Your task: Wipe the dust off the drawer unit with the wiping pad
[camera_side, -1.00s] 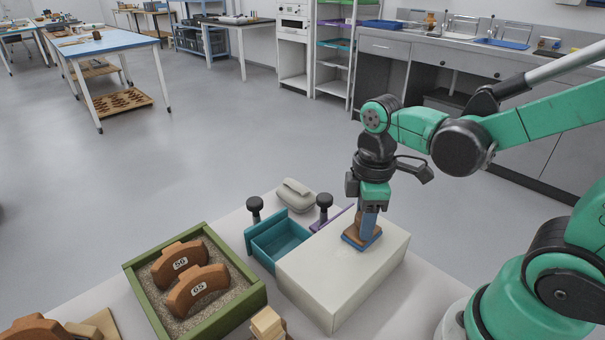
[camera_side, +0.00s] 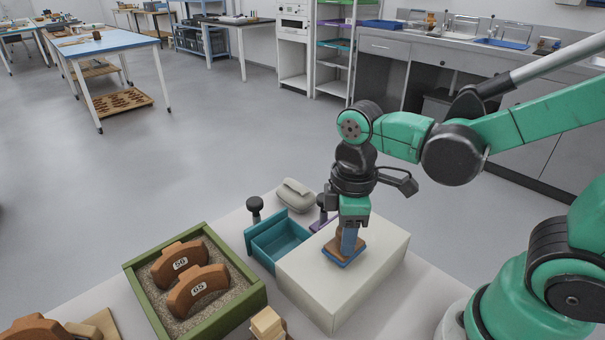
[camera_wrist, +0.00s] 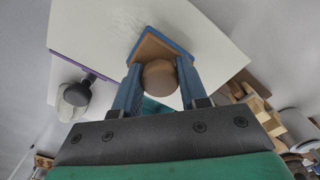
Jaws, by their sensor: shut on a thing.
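The drawer unit (camera_side: 325,285) is a cream box on the table with a teal drawer (camera_side: 279,243) pulled out on its left side. My gripper (camera_side: 348,246) is shut on the wiping pad (camera_side: 344,254), a brown block with a blue base, by its rounded handle. The pad is on the unit's top, around its middle. In the wrist view the wiping pad (camera_wrist: 163,45) lies against the white top (camera_wrist: 100,25), where faint grey dust marks show beyond the pad. My fingers and the pad hide part of the top.
A green sand tray (camera_side: 195,285) with brown sherds marked 56 and 65 stands left. A grey-beige rounded object (camera_side: 295,195) and black knobs (camera_side: 254,206) are behind the drawer. Wooden blocks (camera_side: 267,322) lie at the front. Table right of the unit is clear.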

